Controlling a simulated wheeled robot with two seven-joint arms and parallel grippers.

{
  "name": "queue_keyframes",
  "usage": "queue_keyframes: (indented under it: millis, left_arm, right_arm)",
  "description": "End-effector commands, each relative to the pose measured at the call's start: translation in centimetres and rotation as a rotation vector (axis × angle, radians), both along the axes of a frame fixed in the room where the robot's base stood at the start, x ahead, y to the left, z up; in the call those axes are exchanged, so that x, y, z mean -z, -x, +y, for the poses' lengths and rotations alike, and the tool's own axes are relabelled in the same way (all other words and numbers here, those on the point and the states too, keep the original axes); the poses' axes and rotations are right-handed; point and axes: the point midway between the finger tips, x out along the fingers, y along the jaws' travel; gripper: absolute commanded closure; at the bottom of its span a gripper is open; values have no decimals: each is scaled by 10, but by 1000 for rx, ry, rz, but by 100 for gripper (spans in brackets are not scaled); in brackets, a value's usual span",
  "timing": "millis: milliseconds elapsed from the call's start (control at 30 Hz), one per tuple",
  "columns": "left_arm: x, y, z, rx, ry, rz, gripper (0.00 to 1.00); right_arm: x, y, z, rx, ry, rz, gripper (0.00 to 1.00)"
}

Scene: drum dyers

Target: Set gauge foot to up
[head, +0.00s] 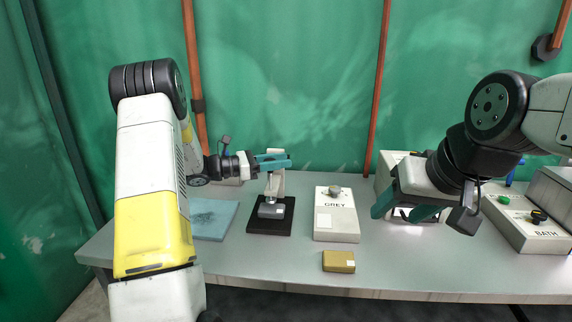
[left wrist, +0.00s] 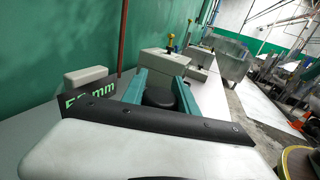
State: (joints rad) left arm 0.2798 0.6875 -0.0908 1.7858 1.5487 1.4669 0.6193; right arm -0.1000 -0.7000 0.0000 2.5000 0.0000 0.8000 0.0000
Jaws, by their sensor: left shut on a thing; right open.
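The gauge (head: 277,184) has a pale upright column on a black base (head: 285,226), near the middle of the table. A grey metal block (head: 271,209), perhaps the foot, sits low at its front; its contact with anything beneath is too small to tell. My left gripper (head: 284,161) is at the top of the gauge. In the left wrist view its teal fingers are shut on a dark round knob (left wrist: 160,92). My right gripper (head: 408,213) is open and empty, over the table's right part.
A blue-grey mat (head: 213,220) lies left of the gauge. A white box marked GREY (head: 336,222) with a knob stands to the right, with a small mustard box (head: 338,261) in front. A control box marked BATH (head: 530,232) is at far right. The front edge is clear.

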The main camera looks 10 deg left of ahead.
Motion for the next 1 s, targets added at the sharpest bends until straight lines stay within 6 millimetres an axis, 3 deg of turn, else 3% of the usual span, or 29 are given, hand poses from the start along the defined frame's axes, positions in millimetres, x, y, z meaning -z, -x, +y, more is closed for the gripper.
queue_keyframes:
  millis: [33,133,467,1000]
  left_arm:
    - [-6,-1,0,0,5,-11,63]
    - [-5,-1,0,-1,5,-11,44]
    - [-3,0,2,-1,3,-8,44]
    - [-4,27,69,-2,4,-9,44]
  right_arm:
    - [0,0,0,0,0,0,44]
    - [0,0,0,0,0,0,44]
    - [0,0,0,0,0,0,44]
    - [0,0,0,0,0,0,44]
